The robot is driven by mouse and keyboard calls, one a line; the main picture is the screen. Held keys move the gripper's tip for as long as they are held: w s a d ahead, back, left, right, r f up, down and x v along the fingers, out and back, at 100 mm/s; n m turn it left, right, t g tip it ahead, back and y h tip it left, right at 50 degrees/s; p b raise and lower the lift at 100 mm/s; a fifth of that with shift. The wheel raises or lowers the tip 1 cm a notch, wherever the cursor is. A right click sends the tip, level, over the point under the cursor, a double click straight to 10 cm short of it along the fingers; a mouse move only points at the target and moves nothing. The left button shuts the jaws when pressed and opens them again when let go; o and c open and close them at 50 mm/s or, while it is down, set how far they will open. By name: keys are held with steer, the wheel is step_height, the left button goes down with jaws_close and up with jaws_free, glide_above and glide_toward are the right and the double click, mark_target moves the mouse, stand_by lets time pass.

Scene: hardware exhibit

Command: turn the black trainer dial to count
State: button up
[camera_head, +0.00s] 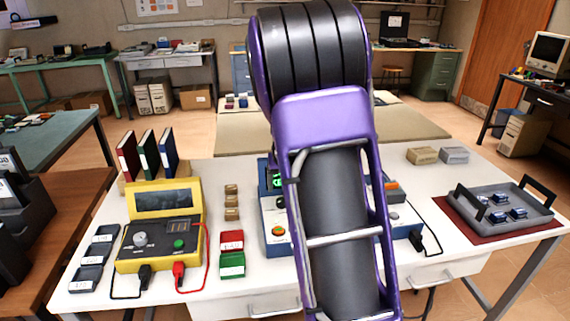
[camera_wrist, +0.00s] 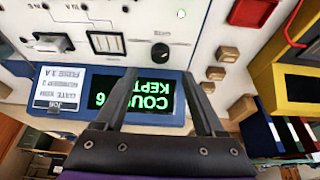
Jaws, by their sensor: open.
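The trainer (camera_head: 275,245) is a white panel with a blue frame on the white table; my arm hides much of it in the head view. In the wrist view its panel (camera_wrist: 125,22) appears upside down. The black dial (camera_wrist: 160,53) is a small round knob with a light pointer mark. A lit green display (camera_wrist: 150,97) shows text that seems to include COUNT, 6 and KEPT, partly covered. My gripper (camera_wrist: 159,75) is open and empty, fingers spread over the display edge, with the dial beyond and between the tips, apparently untouched. The head view hides my gripper.
A yellow tester (camera_head: 160,240) with red and black leads stands left of the trainer. Small wooden blocks (camera_head: 231,202) and red and green boxes (camera_head: 232,252) lie between them. A grey tray (camera_head: 490,228) sits on the right.

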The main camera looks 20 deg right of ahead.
steer(key=v, duration=0.9)
steer(key=shift+r+p, duration=0.25)
steer(key=shift+p, duration=0.2)
